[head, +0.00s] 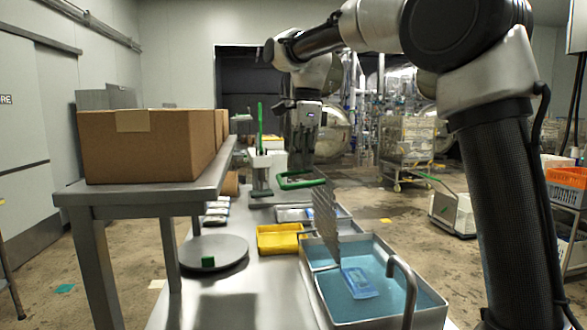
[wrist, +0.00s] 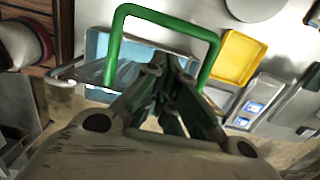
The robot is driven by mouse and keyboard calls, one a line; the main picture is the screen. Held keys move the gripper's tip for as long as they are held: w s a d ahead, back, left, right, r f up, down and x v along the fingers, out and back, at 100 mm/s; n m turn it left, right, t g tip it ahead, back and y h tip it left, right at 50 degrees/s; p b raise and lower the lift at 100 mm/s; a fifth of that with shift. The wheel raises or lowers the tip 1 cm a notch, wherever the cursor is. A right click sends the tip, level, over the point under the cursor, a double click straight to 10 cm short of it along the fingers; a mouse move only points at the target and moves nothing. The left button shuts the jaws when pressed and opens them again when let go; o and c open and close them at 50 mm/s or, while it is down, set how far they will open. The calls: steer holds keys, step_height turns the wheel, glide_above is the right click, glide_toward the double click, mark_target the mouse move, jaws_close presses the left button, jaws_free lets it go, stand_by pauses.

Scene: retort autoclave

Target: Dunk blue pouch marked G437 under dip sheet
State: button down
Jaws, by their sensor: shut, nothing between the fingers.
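A blue pouch (head: 360,283) lies in the blue liquid of the metal dip tank (head: 428,297); its marking is too small to read. The perforated dip sheet (head: 326,218) stands raised, near upright, at the tank's left side, beside the pouch and not over it. Its green handle (head: 296,184) is at the top and also shows as a loop in the wrist view (wrist: 115,45). My gripper (head: 301,160) is shut and empty, close to the handle. In the wrist view the fingertips (wrist: 173,65) appear within the loop's outline; contact cannot be told.
A yellow tray (head: 280,239) and a tray with pouches (head: 294,214) sit left of and behind the tank. A curved metal pipe (head: 402,285) rises at the tank's front right. A round plate (head: 214,253) and a shelf with cardboard boxes (head: 150,150) are at left.

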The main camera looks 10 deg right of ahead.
steer(key=shift+a+f, duration=0.95)
steer(key=shift+a, duration=0.25)
steer(key=a+h, duration=0.1)
steer(key=a, duration=0.1)
steer(key=a+f+h, duration=0.1)
steer(key=a, duration=0.2)
steer(key=shift+a+f+h, duration=0.15)
steer(key=shift+a+h, duration=0.15)
